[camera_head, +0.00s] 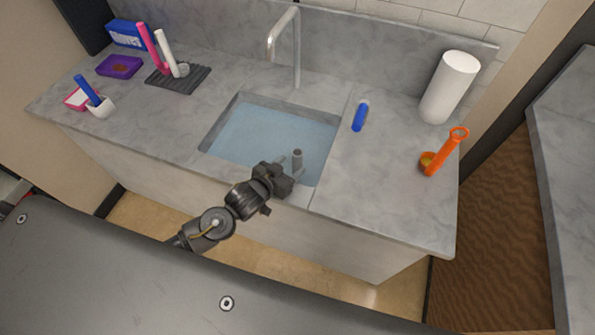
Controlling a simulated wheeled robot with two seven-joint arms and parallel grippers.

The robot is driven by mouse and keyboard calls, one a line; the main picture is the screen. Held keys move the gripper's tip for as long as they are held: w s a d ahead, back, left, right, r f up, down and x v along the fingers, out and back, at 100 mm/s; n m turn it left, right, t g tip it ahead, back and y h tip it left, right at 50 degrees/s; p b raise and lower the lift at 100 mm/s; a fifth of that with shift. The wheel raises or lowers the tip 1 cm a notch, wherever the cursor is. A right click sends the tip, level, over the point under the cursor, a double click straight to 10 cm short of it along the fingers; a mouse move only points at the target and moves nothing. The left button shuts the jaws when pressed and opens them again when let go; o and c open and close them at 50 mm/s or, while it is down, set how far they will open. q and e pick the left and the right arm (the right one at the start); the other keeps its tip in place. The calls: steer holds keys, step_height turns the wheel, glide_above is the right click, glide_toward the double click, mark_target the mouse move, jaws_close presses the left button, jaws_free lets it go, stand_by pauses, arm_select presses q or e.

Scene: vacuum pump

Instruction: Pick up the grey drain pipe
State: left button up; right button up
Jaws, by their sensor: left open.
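The grey drain pipe (298,158) stands upright in the sink (248,137), near its front right part, with its top showing above the light blue water. My left gripper (291,163) is open over the front edge of the sink, just left of the pipe. Its fingers point toward the pipe, and a small gap seems to lie between them and it. I cannot tell whether they touch. The lower part of the pipe is hidden by the water and the gripper. My right gripper does not show.
A chrome faucet (296,50) rises behind the sink. A dark mat (178,80) with pink and white items, a purple tray (119,66) and a white cup (101,108) are left.

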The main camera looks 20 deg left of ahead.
arm_select(q)
steer(key=x, duration=0.2)
steer(key=shift+w+d, duration=0.1)
steer(key=shift+w, duration=0.15)
jaws_close()
